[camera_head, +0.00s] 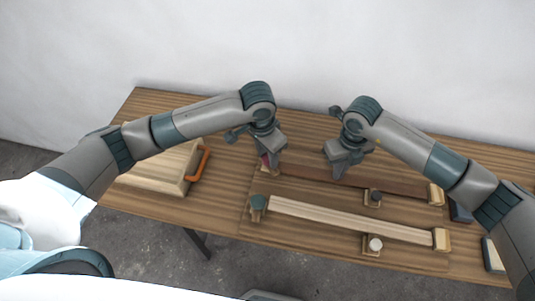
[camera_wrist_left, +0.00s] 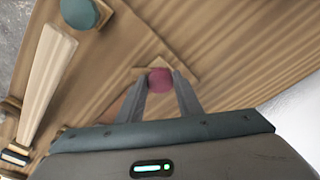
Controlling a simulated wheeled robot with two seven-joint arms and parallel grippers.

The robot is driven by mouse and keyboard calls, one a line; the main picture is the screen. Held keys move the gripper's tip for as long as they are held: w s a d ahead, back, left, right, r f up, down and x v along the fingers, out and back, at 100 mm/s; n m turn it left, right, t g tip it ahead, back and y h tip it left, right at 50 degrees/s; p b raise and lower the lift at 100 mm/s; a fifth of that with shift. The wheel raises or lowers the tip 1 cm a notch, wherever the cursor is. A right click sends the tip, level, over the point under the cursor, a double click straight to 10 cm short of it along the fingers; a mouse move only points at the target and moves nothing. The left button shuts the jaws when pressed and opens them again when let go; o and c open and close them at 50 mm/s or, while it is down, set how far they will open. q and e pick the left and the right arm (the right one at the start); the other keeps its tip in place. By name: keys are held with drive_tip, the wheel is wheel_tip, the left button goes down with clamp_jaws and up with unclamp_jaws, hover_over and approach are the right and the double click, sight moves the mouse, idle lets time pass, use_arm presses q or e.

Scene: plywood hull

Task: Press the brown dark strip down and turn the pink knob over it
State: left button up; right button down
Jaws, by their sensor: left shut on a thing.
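The brown dark strip (camera_head: 400,187) lies along the back of the board on the table, its right end at a pale wooden block (camera_head: 436,194). The pink knob (camera_head: 264,159) is at the strip's left end, partly hidden by my left gripper (camera_head: 270,172). In the left wrist view the pink knob (camera_wrist_left: 160,80) sits between the two fingertips of my left gripper (camera_wrist_left: 160,84), which is shut on it. My right gripper (camera_head: 337,174) points down at the dark strip's left half. Whether it touches the strip, and its jaw opening, are unclear.
A pale strip (camera_head: 340,219) lies in front, with a teal knob (camera_head: 257,204) at its left end. A dark knob (camera_head: 375,196) and a white knob (camera_head: 375,244) stand on small blocks. A wooden box (camera_head: 150,178) with an orange handle (camera_head: 201,163) is at left.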

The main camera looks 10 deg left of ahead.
use_arm(q)
drive_tip(key=shift+w+r, duration=0.1)
drive_tip(key=shift+n, duration=1.5)
drive_tip(key=shift+d+n, duration=0.1)
drive_tip(key=shift+n, duration=0.6)
drive_tip(key=shift+n+y, duration=0.3)
drive_tip(key=shift+n, duration=0.4)
drive_tip(key=shift+n, duration=1.4)
drive_tip(key=o, duration=1.1)
